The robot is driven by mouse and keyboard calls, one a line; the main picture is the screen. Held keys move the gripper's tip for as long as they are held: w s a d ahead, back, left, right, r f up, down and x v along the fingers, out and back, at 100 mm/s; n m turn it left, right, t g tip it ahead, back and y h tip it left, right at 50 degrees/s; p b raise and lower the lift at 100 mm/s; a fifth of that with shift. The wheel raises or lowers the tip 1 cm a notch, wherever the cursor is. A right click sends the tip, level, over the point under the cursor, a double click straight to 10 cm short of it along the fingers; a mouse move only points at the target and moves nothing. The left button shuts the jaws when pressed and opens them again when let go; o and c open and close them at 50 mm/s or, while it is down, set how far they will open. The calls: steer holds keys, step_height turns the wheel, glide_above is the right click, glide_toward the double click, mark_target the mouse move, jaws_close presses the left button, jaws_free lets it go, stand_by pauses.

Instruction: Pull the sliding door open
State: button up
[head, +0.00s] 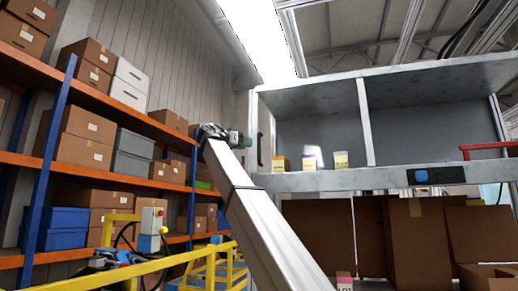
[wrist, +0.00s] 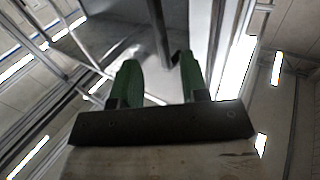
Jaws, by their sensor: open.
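The cabinet (head: 330,182) stands on the right in the head view, with a dark upright handle (head: 260,150) on the pale panel at its left end. I cannot tell whether this panel is the sliding door or its frame, or whether clear glass covers the bay. My gripper (head: 243,140) is just left of the handle, with a small gap in the picture. In the wrist view its two green fingers (wrist: 159,68) are apart with nothing clearly between them. A small dark piece (wrist: 176,58), perhaps part of the handle, shows beside the right finger.
Small coloured boxes (head: 310,160) stand in the cabinet's left bay. A red bar (head: 488,147) juts at the right. Large brown boxes (head: 415,235) stand below. A rack (head: 110,103) of cartons and a yellow rail (head: 175,259) are at the left.

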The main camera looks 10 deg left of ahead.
glide_above(259, 162)
steer(key=shift+w+a, duration=0.15)
steer(key=shift+w, duration=0.2)
jaws_close()
